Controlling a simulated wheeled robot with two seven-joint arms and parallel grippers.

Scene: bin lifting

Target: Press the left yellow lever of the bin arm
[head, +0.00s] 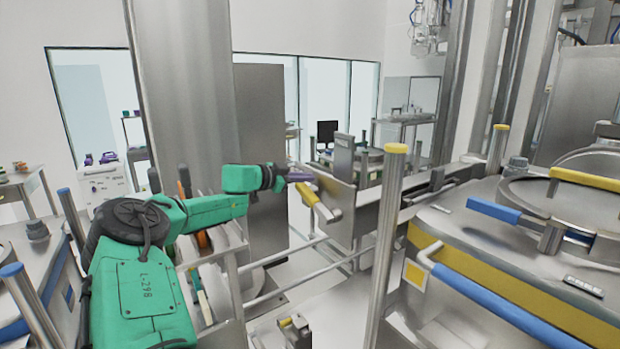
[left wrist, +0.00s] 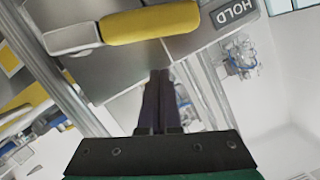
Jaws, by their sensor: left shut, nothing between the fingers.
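The yellow lever (head: 307,194) sits on the steel bin arm (head: 343,205), right of the middle of the head view. In the left wrist view the yellow grip (left wrist: 150,23) lies across the top, on a grey metal bracket. My left gripper (head: 300,177) reaches in from the left, with its dark purple fingers just above the lever's left end. In the left wrist view the fingers (left wrist: 158,85) are together, empty, with their tips below the yellow grip in the picture. I cannot tell whether they touch it. My right gripper is not in view.
A steel post with a yellow cap (head: 388,230) stands right of the bin arm. A steel vessel with a blue handle (head: 494,210) and a blue rail (head: 490,303) fill the right. A wide steel column (head: 185,90) rises behind my arm. A HOLD label (left wrist: 234,11) shows near the lever.

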